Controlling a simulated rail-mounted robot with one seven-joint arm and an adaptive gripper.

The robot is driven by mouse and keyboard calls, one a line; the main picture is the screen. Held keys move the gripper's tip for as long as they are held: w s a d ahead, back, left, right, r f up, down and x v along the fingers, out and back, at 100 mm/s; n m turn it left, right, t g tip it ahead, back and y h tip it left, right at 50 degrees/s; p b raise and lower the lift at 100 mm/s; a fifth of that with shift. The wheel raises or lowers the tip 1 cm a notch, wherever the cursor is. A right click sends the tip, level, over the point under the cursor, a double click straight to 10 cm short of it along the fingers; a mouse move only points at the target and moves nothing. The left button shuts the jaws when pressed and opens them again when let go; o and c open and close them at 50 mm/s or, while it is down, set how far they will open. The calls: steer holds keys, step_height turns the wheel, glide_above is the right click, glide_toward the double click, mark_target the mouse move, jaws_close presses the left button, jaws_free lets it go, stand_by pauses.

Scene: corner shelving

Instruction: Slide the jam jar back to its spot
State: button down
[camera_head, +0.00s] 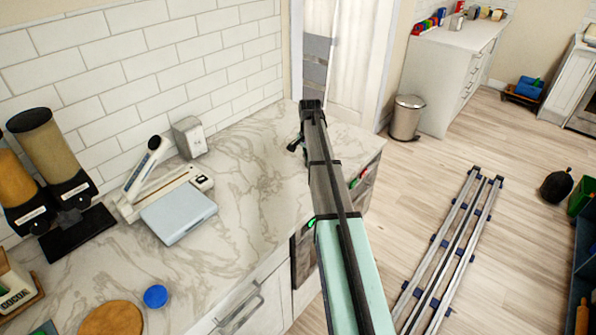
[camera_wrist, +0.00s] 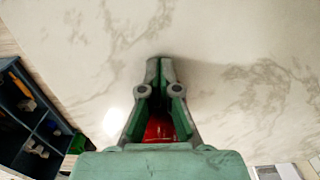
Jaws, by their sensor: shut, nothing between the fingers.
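My gripper (camera_wrist: 160,66) is shut, its two fingertips together in front of the pale marble surface in the wrist view. A red patch (camera_wrist: 158,129) shows between the finger bases; I cannot tell what it is. In the camera_head view a small dark part at the end of my arm, beside the counter's far right end, may belong to my gripper, which is otherwise hidden by the arm. I cannot pick out the jam jar for certain in either view. Small red and green items (camera_head: 359,179) sit in the open shelf below the counter's right end.
The marble counter (camera_head: 245,165) is clear in its middle. A grey scale (camera_head: 178,215), a white device (camera_head: 170,188), dispensers (camera_head: 50,150), a blue lid (camera_head: 155,296) and a round wooden board (camera_head: 112,318) stand to the left. Rails (camera_head: 452,250) lie on the floor. A dark shelf (camera_wrist: 35,115) shows lower left.

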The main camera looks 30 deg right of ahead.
steer(key=w+d, duration=0.1)
steer(key=d, duration=0.2)
steer(key=w+d, duration=0.1)
steer(key=d, duration=0.1)
steer(key=shift+w+d+b, duration=0.3)
steer(key=shift+d, duration=0.05)
steer(key=shift+s, duration=0.1)
